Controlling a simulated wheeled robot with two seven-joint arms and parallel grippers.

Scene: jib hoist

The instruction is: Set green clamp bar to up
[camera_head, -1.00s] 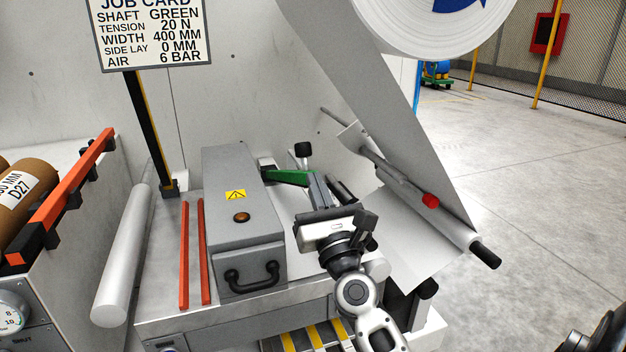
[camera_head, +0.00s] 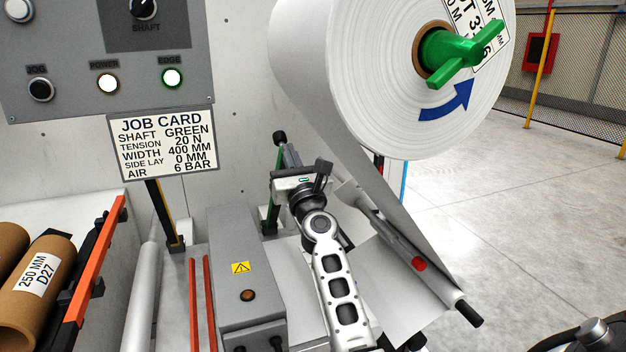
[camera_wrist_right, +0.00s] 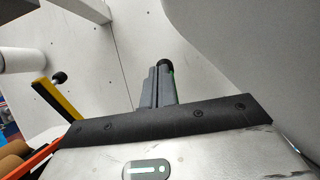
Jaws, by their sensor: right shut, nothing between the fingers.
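The green clamp bar (camera_head: 272,212) stands close to upright behind the grey box, with a black knob (camera_head: 279,137) at its top. My right gripper (camera_head: 287,150) is shut and empty, its fingers right beside the upper part of the bar, partly hiding it. In the right wrist view the shut fingers (camera_wrist_right: 158,88) point away from me, with the black knob (camera_wrist_right: 163,64) just past their tips and a thin green edge of the bar beside them. I cannot tell whether fingers and bar touch. My left gripper is not in view.
The grey box (camera_head: 235,265) with a warning label stands in front of the bar. A large white roll (camera_head: 350,90) hangs above right, its web running down past my right arm. The job card (camera_head: 165,143) hangs at left. Brown rolls (camera_head: 40,290) lie at far left.

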